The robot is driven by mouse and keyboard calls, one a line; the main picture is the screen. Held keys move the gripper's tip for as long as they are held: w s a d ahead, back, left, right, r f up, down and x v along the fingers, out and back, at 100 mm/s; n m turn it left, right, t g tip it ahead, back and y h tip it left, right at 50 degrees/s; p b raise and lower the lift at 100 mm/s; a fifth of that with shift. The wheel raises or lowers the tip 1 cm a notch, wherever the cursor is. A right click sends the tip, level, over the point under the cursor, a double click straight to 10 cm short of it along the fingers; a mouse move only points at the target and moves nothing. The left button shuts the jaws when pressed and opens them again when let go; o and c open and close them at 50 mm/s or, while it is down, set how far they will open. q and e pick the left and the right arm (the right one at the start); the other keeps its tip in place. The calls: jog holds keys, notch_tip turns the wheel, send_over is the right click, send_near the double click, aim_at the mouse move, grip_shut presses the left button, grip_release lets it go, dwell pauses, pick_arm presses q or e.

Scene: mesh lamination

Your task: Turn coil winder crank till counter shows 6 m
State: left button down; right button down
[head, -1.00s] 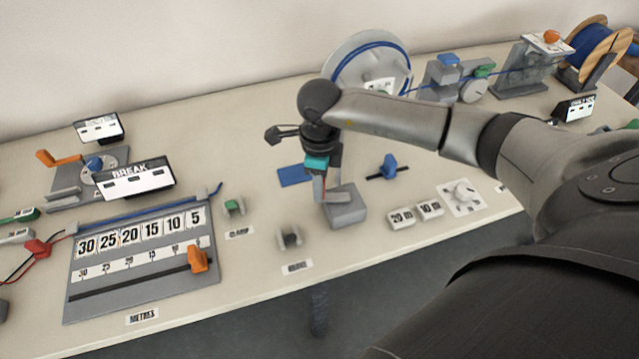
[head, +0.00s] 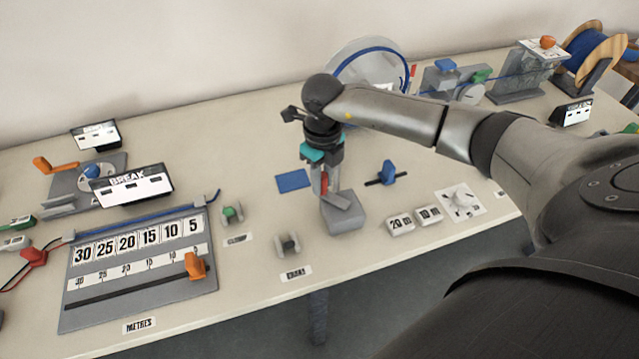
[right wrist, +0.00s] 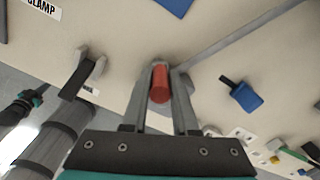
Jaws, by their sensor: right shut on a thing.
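My right gripper (head: 323,186) is shut on a red handle (right wrist: 160,84), which stands upright between its two fingers in the right wrist view. In the head view, the red handle (head: 324,182) is partly hidden and sits at a grey crank arm (head: 337,201) over a grey block (head: 345,219). Behind my right arm stands a pale disc wound with blue cable (head: 368,58), partly hidden. No counter figure is readable. Part of what looks like my left arm, with a teal piece (right wrist: 36,98), shows at the left of the right wrist view; its fingers are unclear.
A grey metre board (head: 140,265) with an orange slider (head: 195,266) lies at left. A "BREAK" display (head: 131,186) stands behind it. A blue clip (head: 387,173) and number blocks (head: 400,223) lie right of the crank. A cable reel (head: 595,53) stands far right.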

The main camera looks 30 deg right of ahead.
jog(key=shift+s+d+m+p, duration=0.2)
jog(key=shift+d+m+p, duration=0.8)
jog(key=shift+m, duration=1.45)
jog(key=shift+s+d+m+p, duration=0.25)
jog(key=shift+d+m+p, duration=0.75)
jog(key=shift+m, duration=1.4)
jog(key=shift+s+d+m+p, duration=0.2)
jog(key=shift+d+m+p, duration=0.8)
jog(key=shift+m, duration=1.45)
jog(key=shift+d, duration=0.15)
jog(key=c, duration=0.7)
grip_release()
jog(key=shift+r, duration=0.1)
notch_tip(320, 180, up, 15)
jog(key=shift+r, duration=0.1)
